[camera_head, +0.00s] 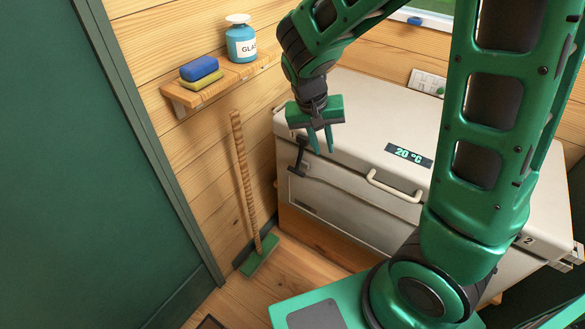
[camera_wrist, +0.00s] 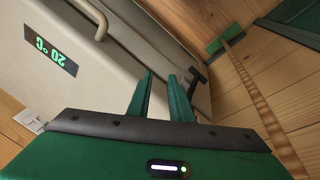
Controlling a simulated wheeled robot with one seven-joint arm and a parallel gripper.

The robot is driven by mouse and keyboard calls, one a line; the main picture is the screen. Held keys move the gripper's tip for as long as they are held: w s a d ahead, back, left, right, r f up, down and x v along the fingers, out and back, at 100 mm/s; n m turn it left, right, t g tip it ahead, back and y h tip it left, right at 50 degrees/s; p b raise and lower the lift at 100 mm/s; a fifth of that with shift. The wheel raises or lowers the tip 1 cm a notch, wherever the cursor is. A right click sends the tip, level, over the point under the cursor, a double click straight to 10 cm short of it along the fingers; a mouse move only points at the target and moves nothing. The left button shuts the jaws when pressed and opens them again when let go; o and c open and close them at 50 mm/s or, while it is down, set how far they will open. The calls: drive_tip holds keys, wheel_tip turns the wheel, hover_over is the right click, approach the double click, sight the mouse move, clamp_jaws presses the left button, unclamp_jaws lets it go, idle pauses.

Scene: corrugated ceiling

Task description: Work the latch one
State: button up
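A black latch (camera_head: 298,158) is on the front of a pale chest (camera_head: 340,192), near its left end, just below the lid edge. The latch also shows in the wrist view (camera_wrist: 198,76), just right of my fingertips. My gripper (camera_head: 323,151) hangs over the lid's front left part, fingers pointing down, slightly right of the latch in the head view. In the wrist view my gripper (camera_wrist: 160,75) has a gap between its two green fingers, with nothing held. The fingers appear apart from the latch.
The lid has a pale handle (camera_head: 394,187) and a "20 °C" display (camera_head: 409,156). A "2" marks the chest's right end. A broom (camera_head: 243,182) leans on the wooden wall left of the chest. A shelf (camera_head: 214,89) above holds sponges and a blue bottle (camera_head: 241,43).

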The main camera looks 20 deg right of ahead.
wheel_tip(320, 180, down, 7)
drive_tip(key=w+a+m+h, duration=0.2)
drive_tip(key=w+a+h, duration=0.1)
drive_tip(key=h, duration=0.1)
drive_tip(key=m+t+h, duration=0.5)
drive_tip(key=t+h, duration=0.2)
drive_tip(key=h, duration=0.2)
approach(299, 157)
wheel_tip(299, 157, down, 3)
drive_tip(key=s+a, duration=0.1)
drive_tip(key=a, duration=0.2)
drive_tip(key=x, duration=1)
drive_tip(key=shift+d, duration=0.4)
clamp_jaws()
